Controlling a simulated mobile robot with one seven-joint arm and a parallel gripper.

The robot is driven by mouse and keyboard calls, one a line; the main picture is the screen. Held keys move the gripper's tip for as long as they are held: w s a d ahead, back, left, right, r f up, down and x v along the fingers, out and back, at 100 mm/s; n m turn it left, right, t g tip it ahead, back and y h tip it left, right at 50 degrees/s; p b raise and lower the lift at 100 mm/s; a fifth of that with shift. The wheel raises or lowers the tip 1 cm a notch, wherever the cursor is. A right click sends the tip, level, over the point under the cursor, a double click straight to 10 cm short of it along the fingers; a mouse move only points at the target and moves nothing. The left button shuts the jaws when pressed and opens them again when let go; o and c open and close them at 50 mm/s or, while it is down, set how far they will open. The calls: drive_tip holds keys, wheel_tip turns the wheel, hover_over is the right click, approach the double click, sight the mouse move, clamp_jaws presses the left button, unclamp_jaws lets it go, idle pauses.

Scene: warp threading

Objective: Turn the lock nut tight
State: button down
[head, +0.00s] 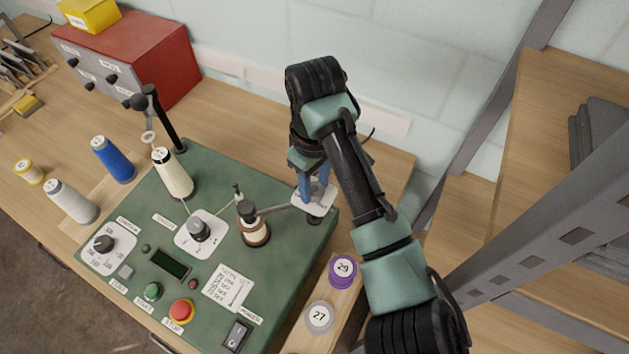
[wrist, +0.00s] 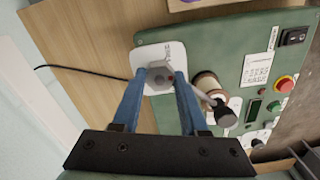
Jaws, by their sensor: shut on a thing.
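The lock nut (wrist: 159,79) is a grey hex nut on a white plate (wrist: 148,53) at the corner of the green panel. In the wrist view my gripper (wrist: 161,84) has its two blue fingers on either side of the nut, shut on it. In the head view my gripper (head: 314,196) points down over the white plate (head: 314,205) at the panel's right corner.
A bobbin with a dark top (head: 254,224) stands close left of my gripper, with a grey lever beside it. A cream thread cone (head: 172,174), a dial (head: 198,229) and a red stop button (head: 182,311) are on the panel. Spools 29 (head: 342,270) and 27 (head: 319,316) sit in front.

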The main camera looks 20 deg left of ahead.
drive_tip(key=shift+r+m+p, duration=0.1)
drive_tip(key=shift+m+p, duration=0.3)
drive_tip(key=shift+p, duration=0.05)
drive_tip(key=shift+s+m+p, duration=0.1)
drive_tip(key=shift+m+p, duration=0.4)
drive_tip(key=shift+p, duration=0.15)
drive_tip(key=m+p, duration=0.3)
drive_tip(key=shift+r+m, duration=0.1)
drive_tip(key=shift+m, duration=0.2)
drive_tip(key=m+p, duration=0.3)
drive_tip(key=m, duration=0.1)
drive_tip(key=shift+p, duration=0.35)
drive_tip(key=shift+m+p, duration=0.7)
drive_tip(key=shift+m, duration=0.5)
drive_tip(key=shift+f, duration=0.2)
drive_tip(key=shift+c, duration=2.2)
unclamp_jaws()
